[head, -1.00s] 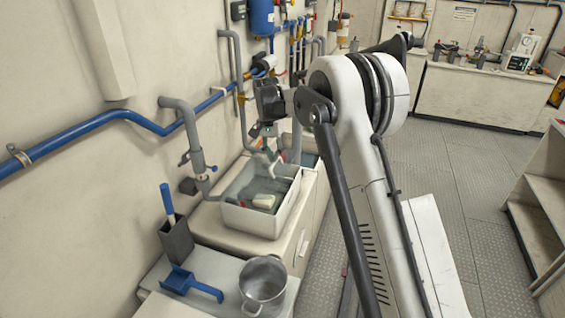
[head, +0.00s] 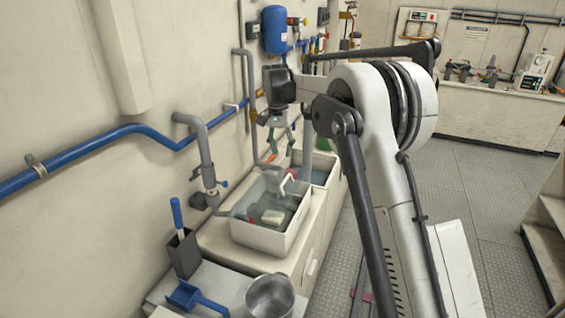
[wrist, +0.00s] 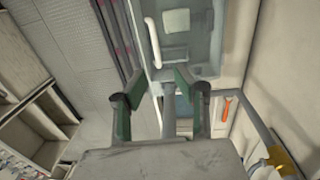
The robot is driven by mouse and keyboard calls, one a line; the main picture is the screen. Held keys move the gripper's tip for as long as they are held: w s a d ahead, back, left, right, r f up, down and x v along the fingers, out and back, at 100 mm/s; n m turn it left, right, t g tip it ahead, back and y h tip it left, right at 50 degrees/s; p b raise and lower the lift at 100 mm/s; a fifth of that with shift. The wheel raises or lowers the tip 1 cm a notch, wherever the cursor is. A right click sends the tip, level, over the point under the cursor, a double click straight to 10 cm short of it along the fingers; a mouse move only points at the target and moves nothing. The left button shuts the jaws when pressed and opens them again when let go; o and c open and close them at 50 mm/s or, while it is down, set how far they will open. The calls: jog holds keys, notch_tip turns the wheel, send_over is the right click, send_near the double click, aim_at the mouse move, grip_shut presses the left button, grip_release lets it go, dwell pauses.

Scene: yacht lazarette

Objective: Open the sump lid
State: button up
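A white curved handle (head: 287,184) stands above the near grey-white basin (head: 258,236). The handle also shows in the wrist view (wrist: 153,42), beside a pale block. I cannot make out the lid's outline; a see-through bluish surface covers the near basin, and I cannot tell whether it is lid or water. My gripper (head: 276,128) is above the far part of the basins, apart from the handle. In the wrist view my gripper (wrist: 160,84) has its two green-padded fingers apart with nothing between them.
A second basin (head: 325,166) lies behind the near one. Pipes run along the left wall. A blue scoop (head: 190,296), a dark holder (head: 183,254) and a metal pot (head: 270,297) stand in front. An orange-handled tool (wrist: 226,108) is near the wall. The floor at right is clear.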

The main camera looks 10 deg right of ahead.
jog(key=shift+a+r, duration=0.1)
jog(key=shift+r, duration=1.2)
jog(key=shift+f, duration=0.1)
jog(key=c, duration=0.4)
jog(key=shift+d+f+m, duration=0.15)
jog(key=shift+d+m, duration=0.15)
jog(key=shift+m, duration=0.3)
grip_shut()
jog(key=m+t+y, duration=0.1)
jog(key=m+y, duration=0.2)
jog(key=m, duration=0.9)
send_over(289, 186)
jog(key=s+d, duration=0.2)
jog(key=d+x, duration=0.1)
jog(key=x, duration=0.2)
jog(key=d+f+m+t, duration=0.1)
jog(key=m, duration=0.4)
jog(key=shift+y, duration=0.3)
jog(key=x, duration=1)
jog(key=shift+s+d+f, duration=0.15)
jog(key=shift+s+f, duration=0.05)
jog(key=shift+s, duration=0.05)
